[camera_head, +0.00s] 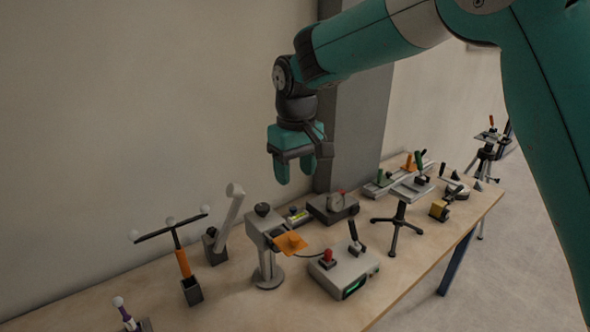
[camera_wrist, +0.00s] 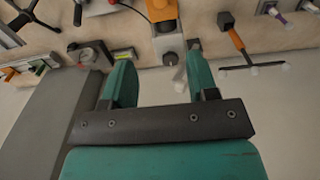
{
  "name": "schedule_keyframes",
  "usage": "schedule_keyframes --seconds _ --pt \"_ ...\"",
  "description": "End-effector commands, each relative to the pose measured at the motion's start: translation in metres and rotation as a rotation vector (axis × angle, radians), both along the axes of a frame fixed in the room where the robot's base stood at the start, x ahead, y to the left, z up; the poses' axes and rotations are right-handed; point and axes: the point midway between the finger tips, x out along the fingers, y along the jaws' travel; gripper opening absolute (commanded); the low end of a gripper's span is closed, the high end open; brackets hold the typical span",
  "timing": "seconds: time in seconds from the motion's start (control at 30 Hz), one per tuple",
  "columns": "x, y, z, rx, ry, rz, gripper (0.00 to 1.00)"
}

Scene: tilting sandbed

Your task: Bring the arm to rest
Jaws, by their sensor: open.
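My gripper (camera_head: 296,172) hangs below my teal arm, above the back part of the table, with its fingers pointing down. Its two teal fingers stand apart with nothing between them. In the wrist view my gripper (camera_wrist: 160,85) also shows both fingers spread and empty. In the head view it is above the grey pedestal device (camera_head: 262,235) with an orange plate (camera_head: 290,243), and touches nothing that I can see.
The wooden table (camera_head: 240,305) bears a grey box with a red knob (camera_head: 345,272), a gauge block (camera_head: 333,207), a small stand (camera_head: 398,215) and a tool with white balls (camera_head: 180,260). A grey column (camera_head: 355,130) stands behind my gripper. A tripod (camera_head: 487,150) stands beyond the table.

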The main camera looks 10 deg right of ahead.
Motion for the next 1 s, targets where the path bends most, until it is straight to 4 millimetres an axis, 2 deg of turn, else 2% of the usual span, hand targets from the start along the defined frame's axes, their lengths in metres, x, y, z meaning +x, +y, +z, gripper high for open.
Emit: schedule_keyframes --seconds 0.07,0.17,0.27,0.37,0.5,0.6,0.7,0.83,1.0 --pt "-0.001 0.0 0.0 0.001 0.0 0.001 0.54" --pt "-0.012 -0.003 0.002 0.013 -0.004 0.011 0.54" --pt "-0.045 -0.011 0.006 0.05 -0.01 0.04 0.54" --pt "-0.098 -0.02 0.005 0.108 -0.015 0.083 0.54" --pt "-0.181 -0.029 -0.005 0.205 -0.017 0.135 0.54" --pt "-0.233 -0.032 -0.017 0.269 -0.016 0.162 0.54" --pt "-0.27 -0.033 -0.027 0.316 -0.014 0.178 0.54" --pt "-0.293 -0.032 -0.034 0.347 -0.01 0.188 0.54" --pt "-0.296 -0.032 -0.034 0.351 -0.007 0.188 0.54"
